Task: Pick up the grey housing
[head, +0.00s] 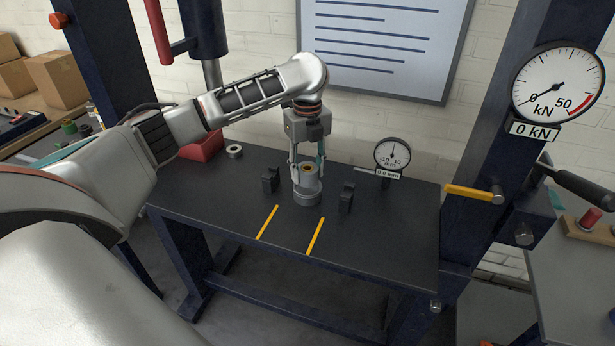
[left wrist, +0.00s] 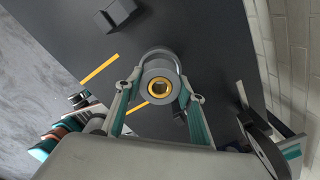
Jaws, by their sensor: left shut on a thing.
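The grey housing (head: 307,190) is a short cylinder with a golden ring in its top. It is upright on the dark press table (head: 380,245), between two black blocks. My left gripper (head: 306,172) points down from above with its fingers on either side of the housing, shut on it. In the left wrist view the housing (left wrist: 160,84) sits between the teal-padded fingers, with its golden centre facing the camera. Whether its base touches the table is hard to tell. My right gripper does not show in either view.
Black blocks stand left (head: 270,180) and right (head: 347,197) of the housing. A small dial gauge (head: 392,156) stands behind to the right. Two yellow stripes mark the table front. A grey ring (head: 234,151) and red bin (head: 202,146) are at the back left.

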